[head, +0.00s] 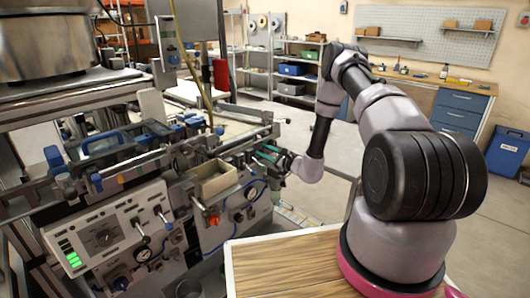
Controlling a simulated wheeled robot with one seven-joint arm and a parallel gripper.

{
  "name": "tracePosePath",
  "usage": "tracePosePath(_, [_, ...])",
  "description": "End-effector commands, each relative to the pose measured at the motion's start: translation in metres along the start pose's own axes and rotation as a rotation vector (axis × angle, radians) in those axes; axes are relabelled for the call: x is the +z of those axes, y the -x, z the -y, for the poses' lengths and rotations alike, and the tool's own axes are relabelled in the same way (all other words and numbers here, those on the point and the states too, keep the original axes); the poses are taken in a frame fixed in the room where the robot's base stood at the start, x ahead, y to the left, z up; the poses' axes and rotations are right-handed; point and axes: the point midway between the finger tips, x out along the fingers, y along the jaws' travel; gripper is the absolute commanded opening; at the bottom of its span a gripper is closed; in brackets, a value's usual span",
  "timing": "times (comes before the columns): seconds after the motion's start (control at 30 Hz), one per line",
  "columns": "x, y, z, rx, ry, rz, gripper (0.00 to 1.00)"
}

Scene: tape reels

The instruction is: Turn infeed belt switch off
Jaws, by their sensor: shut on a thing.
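My arm reaches over to the right end of the machine (130,205), and my gripper (271,154) is there, small and partly hidden among rails and teal parts. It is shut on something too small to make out. The white control panel (120,215) at the lower left carries a dark dial (104,237), small lever switches (161,214) and lit green indicators (69,252). A red knob (213,219) sits on the panel further right. No label is readable, so I cannot tell which control is the infeed belt switch.
A large metal bowl (45,40) stands above the machine at the upper left. A shelf (297,68) with boxes and reels, a blue drawer cabinet (458,112) and a blue bin (507,150) stand behind. The floor (345,150) between is clear.

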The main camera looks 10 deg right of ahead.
Motion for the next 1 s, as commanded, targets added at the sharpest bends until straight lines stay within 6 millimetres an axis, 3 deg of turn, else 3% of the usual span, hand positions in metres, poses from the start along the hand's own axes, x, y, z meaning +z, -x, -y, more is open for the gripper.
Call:
tracePosePath(0.73, [-0.0016,0.0014,-0.0015,0.002,0.087,-0.004,0.00])
tracePosePath(0.77, [-0.0016,0.0015,-0.0015,0.002,0.087,-0.004,0.46])
tracePosePath(0.8, [-0.0016,0.0014,-0.0015,0.002,0.086,-0.004,0.61])
tracePosePath(0.83, [-0.0015,0.0014,-0.0014,0.001,0.086,-0.003,0.68])
tracePosePath(1.0, [-0.0009,0.0008,-0.0012,0.001,0.086,-0.002,0.68])
